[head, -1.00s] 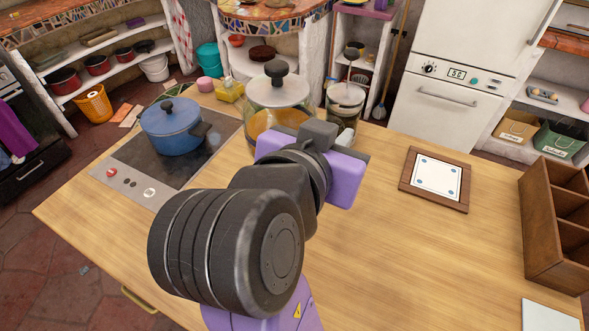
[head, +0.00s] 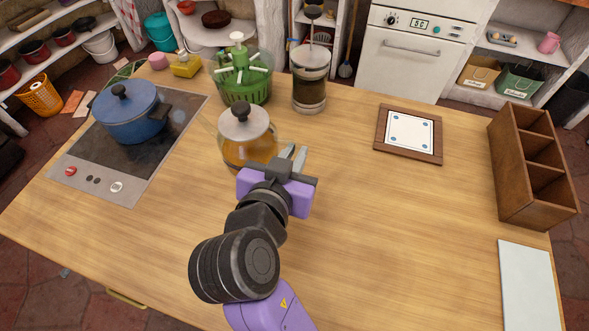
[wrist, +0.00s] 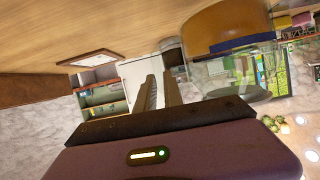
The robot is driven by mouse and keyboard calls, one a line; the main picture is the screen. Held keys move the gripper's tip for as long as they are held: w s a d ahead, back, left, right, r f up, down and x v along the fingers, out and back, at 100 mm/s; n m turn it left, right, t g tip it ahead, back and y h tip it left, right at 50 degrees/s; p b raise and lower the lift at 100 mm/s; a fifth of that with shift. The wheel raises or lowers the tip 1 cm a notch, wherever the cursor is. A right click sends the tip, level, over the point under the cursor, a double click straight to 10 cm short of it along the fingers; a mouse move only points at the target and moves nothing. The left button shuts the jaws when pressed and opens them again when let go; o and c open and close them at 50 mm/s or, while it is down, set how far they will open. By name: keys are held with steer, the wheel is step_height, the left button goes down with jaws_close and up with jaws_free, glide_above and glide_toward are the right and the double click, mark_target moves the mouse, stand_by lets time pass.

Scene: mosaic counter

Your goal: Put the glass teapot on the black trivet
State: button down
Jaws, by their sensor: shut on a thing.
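The glass teapot (head: 245,140) holds amber liquid and has a grey lid with a black knob. It is upright over the wooden counter, right of the hob. My gripper (head: 294,155) is at its right side, shut on it. The grip point, probably the handle, is hard to make out. In the wrist view the picture is upside down; the teapot (wrist: 228,35) is at upper right, beside the fingers (wrist: 157,92). I cannot tell whether its base touches the counter. I see no clearly black trivet. A brown-framed white tile (head: 409,133) lies at the back right.
A blue pot (head: 130,112) stands on the hob (head: 140,180) at left. A green salad spinner (head: 240,75) and a French press (head: 310,85) stand behind the teapot. A wooden divided box (head: 525,175) and a white board (head: 528,285) are at right. The counter's middle is clear.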

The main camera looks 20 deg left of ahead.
steer(key=shift+f, duration=2.65)
steer(key=c, duration=1.5)
jaws_free()
steer(key=shift+f, duration=0.1)
steer(key=shift+s, duration=0.1)
steer(key=b+v, duration=0.1)
steer(key=v, duration=1)
steer(key=shift+o, duration=0.6)
steer(key=shift+s+r, duration=0.2)
steer(key=shift+s, duration=0.2)
